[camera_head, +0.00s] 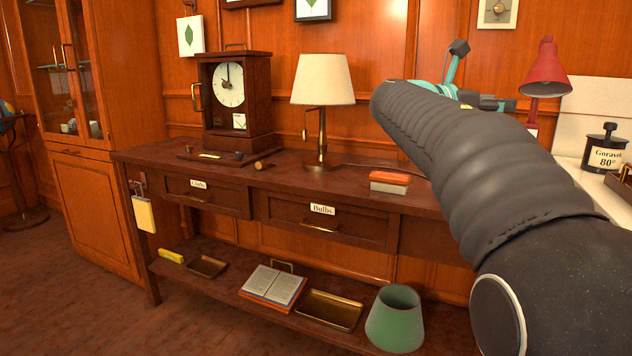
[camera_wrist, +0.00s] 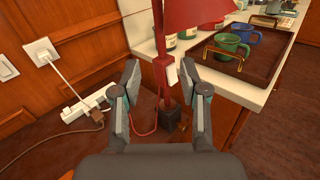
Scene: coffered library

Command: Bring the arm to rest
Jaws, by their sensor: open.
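My arm crosses the right side of the head view, in a dark ribbed sleeve. My gripper (camera_wrist: 168,90) shows in the wrist view with its two fingers apart and nothing held between them. Beyond the fingers is a red lamp (camera_wrist: 194,20) with a stem and a dark block-like foot. The same lamp's red shade (camera_head: 545,72) shows in the head view, behind my arm. The wrist end of my arm is mostly hidden behind the sleeve in the head view.
A wooden console table (camera_head: 345,190) holds a clock (camera_head: 229,85) and a cream-shaded lamp (camera_head: 322,80). A white counter (camera_wrist: 262,95) bears a tray (camera_wrist: 205,68) with cups. A power strip (camera_wrist: 88,106) lies on the floor. A green shade (camera_head: 395,320) stands on the lower shelf.

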